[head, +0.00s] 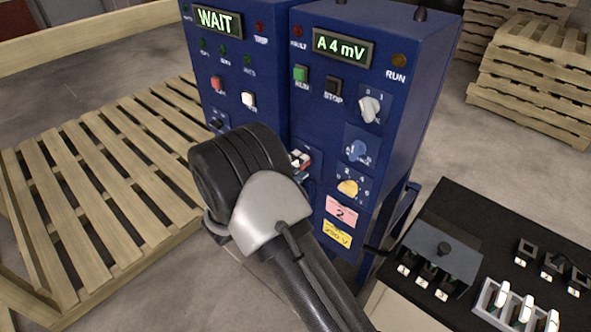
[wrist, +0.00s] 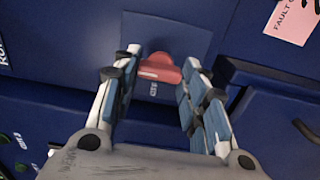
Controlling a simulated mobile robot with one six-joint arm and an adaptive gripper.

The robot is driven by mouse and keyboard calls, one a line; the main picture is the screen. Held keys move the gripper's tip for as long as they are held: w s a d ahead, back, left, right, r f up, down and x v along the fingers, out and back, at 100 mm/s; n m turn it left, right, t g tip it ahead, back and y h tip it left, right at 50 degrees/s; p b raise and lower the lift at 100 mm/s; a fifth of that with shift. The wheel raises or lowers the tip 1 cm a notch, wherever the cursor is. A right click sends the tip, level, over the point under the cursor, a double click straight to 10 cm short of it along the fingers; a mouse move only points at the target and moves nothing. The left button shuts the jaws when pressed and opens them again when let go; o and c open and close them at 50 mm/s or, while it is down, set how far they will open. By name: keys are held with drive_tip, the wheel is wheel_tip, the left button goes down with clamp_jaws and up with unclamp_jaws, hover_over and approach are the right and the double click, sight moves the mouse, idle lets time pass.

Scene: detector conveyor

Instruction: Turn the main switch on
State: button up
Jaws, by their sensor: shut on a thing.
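The main switch is the red handle (wrist: 160,73) on a dark blue plate on a blue panel, seen in the wrist view. Light lettering shows just below the handle, too blurred to read surely. My gripper (wrist: 161,64) has its two blue-padded fingers on either side of the handle, shut on it. In the head view my black and grey wrist covers most of the gripper, and only a small part of its fingers shows at the cabinet front. The switch's setting cannot be read in the head view.
The left blue cabinet's display (head: 219,20) reads WAIT. A wooden pallet (head: 95,170) lies at left. A black-topped bench (head: 470,205) with small switches stands at right. Pallets (head: 535,75) are stacked behind.

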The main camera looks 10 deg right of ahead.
drive_tip(key=o, duration=1.1)
drive_tip(key=shift+c, duration=0.2)
drive_tip(key=v, duration=1.2)
